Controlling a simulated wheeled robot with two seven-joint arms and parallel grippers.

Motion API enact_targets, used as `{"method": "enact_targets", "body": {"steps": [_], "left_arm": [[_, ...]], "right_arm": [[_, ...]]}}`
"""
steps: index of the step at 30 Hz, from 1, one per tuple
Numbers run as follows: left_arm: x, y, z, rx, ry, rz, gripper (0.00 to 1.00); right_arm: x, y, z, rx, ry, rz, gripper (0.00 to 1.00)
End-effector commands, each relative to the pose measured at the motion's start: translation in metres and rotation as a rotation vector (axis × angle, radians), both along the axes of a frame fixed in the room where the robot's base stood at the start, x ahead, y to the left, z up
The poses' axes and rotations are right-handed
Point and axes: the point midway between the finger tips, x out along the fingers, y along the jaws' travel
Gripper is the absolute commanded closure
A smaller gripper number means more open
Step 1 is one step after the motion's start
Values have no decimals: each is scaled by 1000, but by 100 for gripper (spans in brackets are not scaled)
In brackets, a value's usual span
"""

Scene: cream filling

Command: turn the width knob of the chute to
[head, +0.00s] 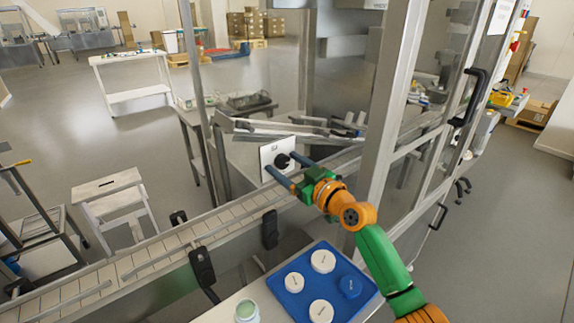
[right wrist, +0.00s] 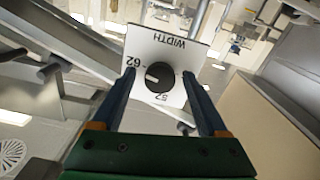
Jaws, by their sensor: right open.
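The width knob (right wrist: 160,77) is a round black dial on a white plate (right wrist: 165,50) marked WIDTH. Numbers stand around it; 62 is readable on its left, and another below is hard to read. Its white pointer mark faces left in the right wrist view, roughly toward 62. In the head view the knob (head: 283,160) shows on its plate (head: 268,151) beside the conveyor. My right gripper (head: 292,170) is open, its two blue fingers pointing at the plate. In the right wrist view the fingers (right wrist: 159,84) flank the knob with visible gaps. My left gripper is out of view.
The conveyor (head: 150,262) runs diagonally below the plate, with metal rails. A blue tray (head: 290,303) with several round lids and a jar (head: 246,312) are at the front.

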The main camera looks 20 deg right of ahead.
Motion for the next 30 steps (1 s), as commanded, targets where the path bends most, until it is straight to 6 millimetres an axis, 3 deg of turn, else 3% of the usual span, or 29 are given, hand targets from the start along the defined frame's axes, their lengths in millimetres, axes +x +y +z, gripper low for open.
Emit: {"method": "enact_targets", "body": {"steps": [2, 10, 20, 30], "left_arm": [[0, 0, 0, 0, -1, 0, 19], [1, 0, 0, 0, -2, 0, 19], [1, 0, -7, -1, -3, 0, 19], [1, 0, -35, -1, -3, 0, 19]], "right_arm": [[0, 0, 0, 0, 0, 0, 29], [0, 0, 0, 0, 0, 0, 100], [0, 0, -2, -47, -17, 0, 100], [0, -1, -3, -282, -105, 0, 100]]}}
